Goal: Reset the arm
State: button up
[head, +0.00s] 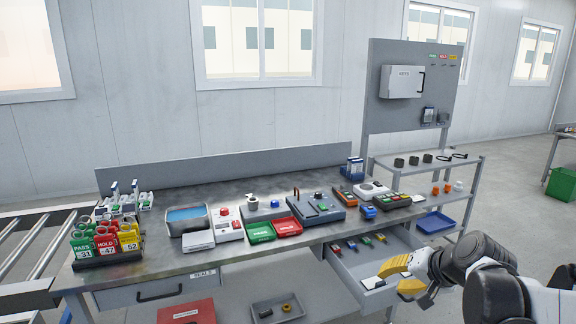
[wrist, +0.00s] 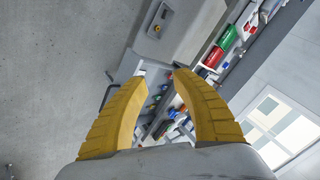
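My gripper (head: 402,277) has yellow fingers and is at the lower right in the head view, in front of the workbench and near the open drawer. In the wrist view my gripper (wrist: 143,75) shows both yellow fingers spread apart with a gap between the tips. Nothing is held between them. My dark and light grey arm runs in from the right edge of the head view.
The workbench (head: 160,262) holds trays, instruments and tags. Its open drawer (head: 349,276) juts out beside my gripper. A shelf cart (head: 461,166) with a blue tray (head: 434,223) stands to the right. A green bin (head: 561,185) is on the far-right floor.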

jog(key=s+a+n+h, duration=0.1)
jog(key=s+a+n, duration=0.2)
jog(key=s, duration=0.7)
jog(key=s+a+r+n+h, duration=0.1)
jog(key=s+a+n+h, duration=0.1)
jog(key=s, duration=0.8)
jog(key=shift+s+a+r+n+g, duration=0.2)
jog(key=shift+a+n+g, duration=0.2)
jog(key=shift+a+n, duration=0.15)
